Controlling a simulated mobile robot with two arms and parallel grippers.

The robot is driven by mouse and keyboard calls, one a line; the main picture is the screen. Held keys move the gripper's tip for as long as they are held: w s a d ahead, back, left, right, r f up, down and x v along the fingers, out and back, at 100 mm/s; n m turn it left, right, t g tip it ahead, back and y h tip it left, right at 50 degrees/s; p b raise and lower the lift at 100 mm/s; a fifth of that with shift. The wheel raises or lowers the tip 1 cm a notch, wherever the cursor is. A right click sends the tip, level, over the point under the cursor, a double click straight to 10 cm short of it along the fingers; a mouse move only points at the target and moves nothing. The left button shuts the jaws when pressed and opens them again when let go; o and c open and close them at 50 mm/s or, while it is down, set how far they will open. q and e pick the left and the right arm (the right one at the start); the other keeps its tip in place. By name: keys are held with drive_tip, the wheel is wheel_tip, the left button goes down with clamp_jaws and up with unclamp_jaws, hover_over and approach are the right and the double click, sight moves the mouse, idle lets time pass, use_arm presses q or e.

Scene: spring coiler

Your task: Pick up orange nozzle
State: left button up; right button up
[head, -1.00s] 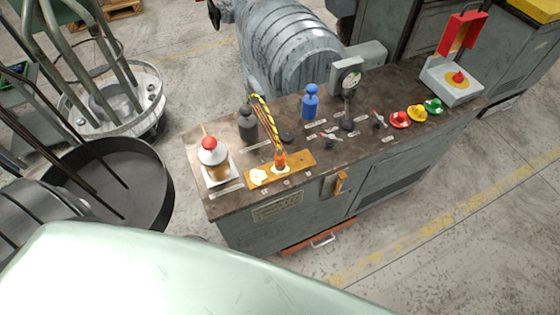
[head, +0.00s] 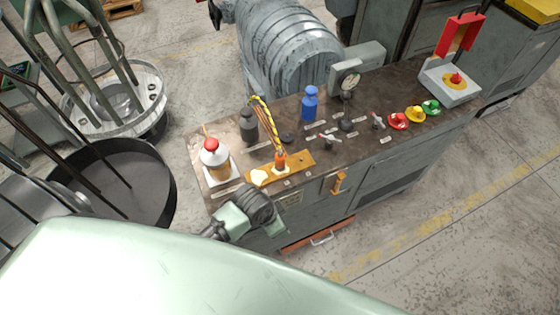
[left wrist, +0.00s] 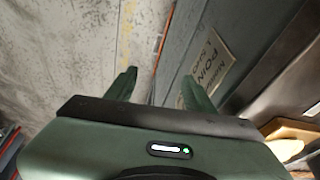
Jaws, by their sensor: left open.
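The orange nozzle (head: 281,160) stands upright on a yellow-brown wooden board on the workbench top, in the head view. A yellow-and-black striped hose rises from its top. My left gripper (head: 246,212) is at the front left of the bench, in front of the cabinet face and nearer than the nozzle. In the left wrist view its two fingers are apart and nothing is between them (left wrist: 158,88). The nozzle does not show in the left wrist view. My right gripper is not in view.
The wooden board (head: 306,159) lies near the bench's front edge. Beside it stand a red-capped bottle (head: 215,158) and a dark bottle (head: 248,126). A blue bottle (head: 309,103), small levers and coloured buttons (head: 415,114) are farther right. The cabinet label (left wrist: 210,62) is close to my fingers.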

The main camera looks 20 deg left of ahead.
sight(280, 156)
use_arm(q)
drive_tip(key=w+d+r+m, duration=0.3)
drive_tip(key=w+r+m, duration=0.45)
drive_tip(key=r, duration=0.25)
drive_tip(key=w+a+r+m+y, duration=0.1)
drive_tip(key=a+r+m, duration=0.1)
drive_tip(key=m, duration=0.1)
drive_tip(key=w+a+r+m+g+y, duration=0.1)
drive_tip(key=w+a+r+m, duration=0.1)
drive_tip(key=a+r+m, duration=0.1)
drive_tip(key=w+a+r+m+g+y, duration=0.1)
drive_tip(key=w+a+r+m, duration=0.1)
drive_tip(key=a+m, duration=0.1)
drive_tip(key=shift+w+r+p, duration=0.2)
drive_tip(key=shift+w+p, duration=0.05)
drive_tip(key=shift+p, duration=0.1)
drive_tip(key=shift+a+m, duration=0.15)
drive_tip(key=shift+m, duration=0.1)
drive_tip(key=f, duration=0.2)
drive_tip(key=f+p, duration=0.1)
drive_tip(key=f, duration=0.1)
drive_tip(key=f+p, duration=0.1)
drive_tip(key=f, duration=0.1)
drive_tip(key=shift+w+a+f, duration=0.1)
drive_tip(key=shift+w+f, duration=0.1)
drive_tip(key=shift+w, duration=0.05)
drive_tip(key=shift+f, duration=0.6)
drive_tip(key=shift+w, duration=0.1)
clamp_jaws()
